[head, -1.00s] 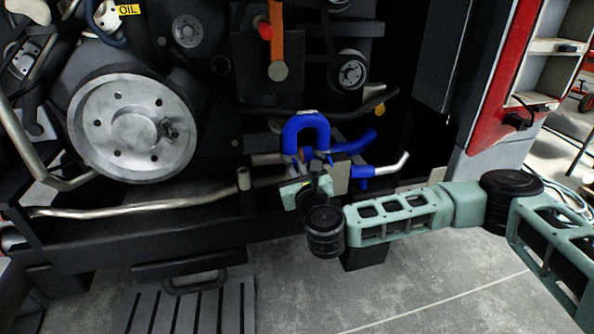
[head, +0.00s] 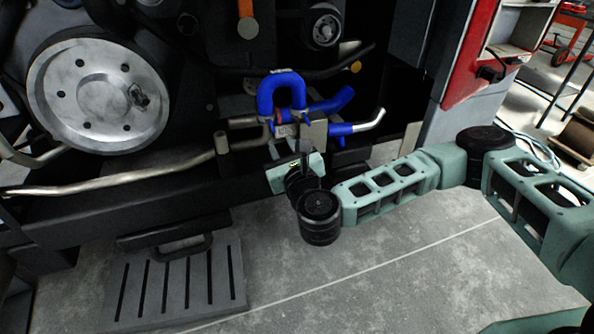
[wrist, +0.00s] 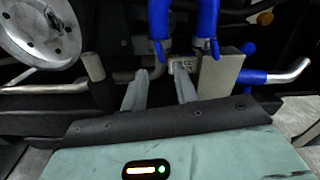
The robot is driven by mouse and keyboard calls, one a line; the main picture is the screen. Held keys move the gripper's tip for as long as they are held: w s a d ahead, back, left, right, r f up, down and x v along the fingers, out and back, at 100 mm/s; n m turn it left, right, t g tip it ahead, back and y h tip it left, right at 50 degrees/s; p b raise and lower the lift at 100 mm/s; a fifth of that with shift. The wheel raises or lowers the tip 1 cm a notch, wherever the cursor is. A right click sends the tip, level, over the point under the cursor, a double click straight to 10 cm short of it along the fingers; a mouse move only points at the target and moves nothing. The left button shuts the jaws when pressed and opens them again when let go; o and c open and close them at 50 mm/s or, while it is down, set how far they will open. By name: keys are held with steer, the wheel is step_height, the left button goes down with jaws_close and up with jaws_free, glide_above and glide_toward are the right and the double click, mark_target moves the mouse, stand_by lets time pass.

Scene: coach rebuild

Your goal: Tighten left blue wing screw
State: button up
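A blue U-shaped hose (head: 283,84) arches in front of the engine. In the wrist view its two legs come down at the top, and a small narrow blue piece, seemingly the left wing screw (wrist: 160,50), shows at the foot of the left leg. A similar blue piece (wrist: 214,48) shows at the right leg. My gripper (wrist: 161,74) is open and empty, its two grey fingers apart, pointing toward the hose ends. The left piece appears above the gap between the fingertips, with no visible contact. In the head view my gripper (head: 288,152) is below the hose, its fingertips partly hard to make out.
A grey metal block (wrist: 220,72) stands close right of my fingers. A blue pipe with a metal end (head: 358,124) sticks out to the right. A metal pipe (head: 110,182) runs left. A large pulley wheel (head: 98,92) is at upper left.

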steer(key=v, duration=1)
steer(key=shift+s+p, duration=0.3)
steer(key=shift+p, duration=0.15)
steer(key=s+a+f+n+g+y, duration=0.1)
steer(key=s+a+n+g+y, duration=0.45)
steer(key=n, duration=0.75)
steer(key=s+a+f+n+g+y, duration=0.2)
steer(key=s+a+n+g, duration=0.5)
steer(key=n, duration=0.5)
steer(key=s+d+r+n+g+h, duration=0.2)
steer(key=s+d+r+n+h, duration=0.15)
steer(key=d, duration=0.45)
steer(key=s+d+r+n+g+h, duration=0.1)
steer(key=s+d+r+n+h, duration=0.1)
steer(key=d+r+n+h, duration=0.45)
steer(key=s+d+r+n+g+h, duration=0.2)
steer(key=s+d+n, duration=0.1)
steer(key=d, duration=0.6)
step_height(320, 180, up, 22)
steer(key=p, duration=2.2)
steer(key=shift+r, duration=0.2)
